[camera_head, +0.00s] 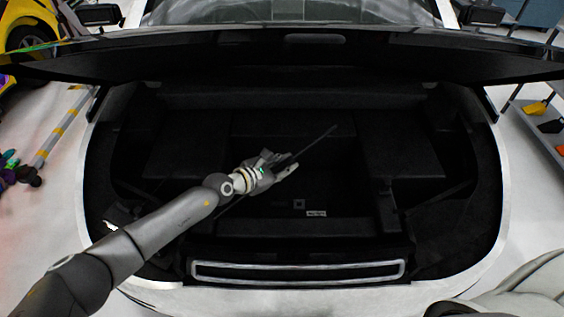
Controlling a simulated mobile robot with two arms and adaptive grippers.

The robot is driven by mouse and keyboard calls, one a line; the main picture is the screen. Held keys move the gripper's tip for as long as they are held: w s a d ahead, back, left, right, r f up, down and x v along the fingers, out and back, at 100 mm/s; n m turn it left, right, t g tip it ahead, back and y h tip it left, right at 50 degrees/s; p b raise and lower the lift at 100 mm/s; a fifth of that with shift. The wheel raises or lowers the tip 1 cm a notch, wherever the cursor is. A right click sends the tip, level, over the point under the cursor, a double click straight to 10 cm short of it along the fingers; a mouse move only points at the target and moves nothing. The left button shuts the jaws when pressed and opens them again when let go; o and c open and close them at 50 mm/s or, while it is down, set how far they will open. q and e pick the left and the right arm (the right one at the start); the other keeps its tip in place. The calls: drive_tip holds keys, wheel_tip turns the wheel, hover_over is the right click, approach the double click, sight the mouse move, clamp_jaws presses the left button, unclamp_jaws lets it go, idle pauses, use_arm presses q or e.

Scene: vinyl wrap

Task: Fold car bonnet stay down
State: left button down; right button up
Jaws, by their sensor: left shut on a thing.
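The bonnet stay (316,141) is a thin dark rod inside the open front bay of the car. It runs diagonally, with its upper end free at the upper right and its lower part passing behind my left gripper toward the lower left. My left gripper (282,165) is shut on the stay, over the middle of the bay. The raised black bonnet (320,62) spans the top of the view. The stay's end looks apart from the bonnet. My right gripper is out of view.
The bay's pale rim (497,190) curves around both sides. A silver-framed grille (298,271) lies at the front. A yellow car (35,22) stands at the upper left. A shelf with coloured bins (535,108) stands at the right.

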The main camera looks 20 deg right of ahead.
use_arm(q)
drive_tip(key=c, duration=1.3)
unclamp_jaws()
drive_tip(key=shift+v, duration=0.8)
drive_tip(key=v, duration=1)
drive_tip(key=shift+s+a, duration=0.15)
drive_tip(key=shift+r, duration=0.1)
